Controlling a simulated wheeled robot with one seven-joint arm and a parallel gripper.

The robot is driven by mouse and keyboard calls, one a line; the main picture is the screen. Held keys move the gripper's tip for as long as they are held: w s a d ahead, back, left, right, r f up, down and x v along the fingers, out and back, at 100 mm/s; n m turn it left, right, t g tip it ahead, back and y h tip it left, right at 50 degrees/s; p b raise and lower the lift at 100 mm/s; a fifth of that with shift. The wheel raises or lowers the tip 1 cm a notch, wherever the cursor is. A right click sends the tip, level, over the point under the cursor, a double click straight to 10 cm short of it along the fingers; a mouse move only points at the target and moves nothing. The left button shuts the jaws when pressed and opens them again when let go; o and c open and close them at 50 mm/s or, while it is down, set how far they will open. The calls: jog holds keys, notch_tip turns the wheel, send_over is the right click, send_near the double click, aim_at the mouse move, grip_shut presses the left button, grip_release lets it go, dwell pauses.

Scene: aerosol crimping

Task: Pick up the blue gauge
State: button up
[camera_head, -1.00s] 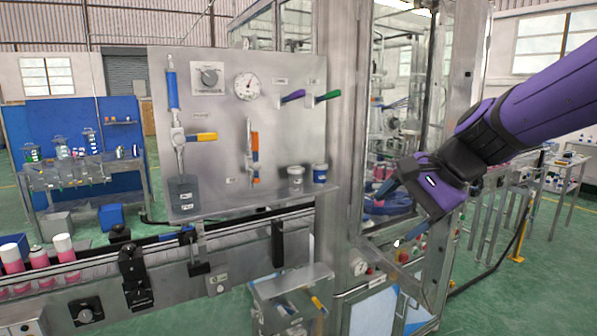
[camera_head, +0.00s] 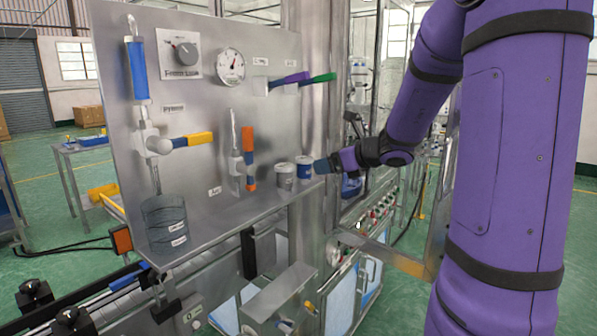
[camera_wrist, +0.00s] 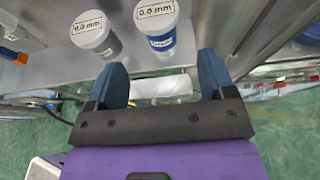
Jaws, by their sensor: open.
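The blue gauge (camera_head: 305,170) is a small upright cylinder with a white top and blue side. It stands at the right end of the metal shelf under the instrument panel. In the wrist view the blue gauge (camera_wrist: 160,38) has a "0.0 mm" top and is ahead of the gap between my fingers. A similar grey gauge (camera_head: 286,180) stands close to its left; the grey gauge (camera_wrist: 103,40) also shows in the wrist view. My gripper (camera_wrist: 163,68) is open and empty, with blue fingers. In the head view my gripper (camera_head: 322,166) is just right of the blue gauge.
The panel (camera_head: 190,100) rises behind the shelf (camera_head: 215,238), with valves, a dial and coloured levers. A dark grey container (camera_head: 165,222) stands at the shelf's left end. A metal post (camera_head: 325,90) rises behind the gauges. A control box with buttons (camera_head: 375,215) is to the right.

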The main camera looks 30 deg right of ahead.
aim_at(305, 168)
jog(key=shift+x, duration=4.3)
jog(key=c, duration=1)
jog(key=shift+o, duration=0.2)
